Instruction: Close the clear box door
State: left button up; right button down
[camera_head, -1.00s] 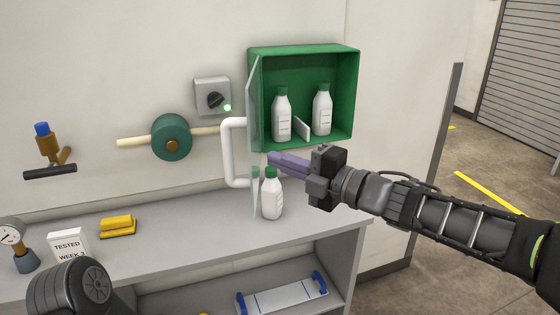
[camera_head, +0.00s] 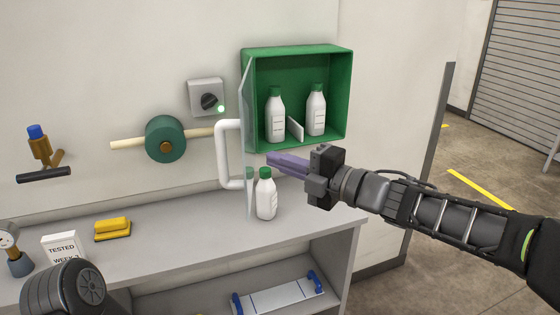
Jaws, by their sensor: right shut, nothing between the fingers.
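The green box (camera_head: 298,53) is mounted on the wall, with two white bottles (camera_head: 275,117) and a small white card inside. Its clear door (camera_head: 247,110) stands swung open at the box's left side, seen nearly edge-on. A large white handle (camera_head: 223,155) is on the door's left side. My right gripper (camera_head: 270,166) is shut and empty, pointing left just below the box, to the right of the door. I cannot tell whether its tips touch the door. Of my left arm only a dark rounded part shows at the bottom left; its gripper is out of view.
The counter's middle is mostly clear.

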dwell(0.9)
pick_arm(q)
jog(key=shift+w+f+b, duration=0.1)
jog(key=shift+f+b, duration=0.65)
jog(key=shift+b, duration=0.1)
pick_arm(e)
jog(key=v, duration=0.7)
jog(key=shift+s+d, duration=0.25)
jog(key=shift+d, duration=0.05)
pick_arm(q)
jog(key=shift+c, duration=0.2)
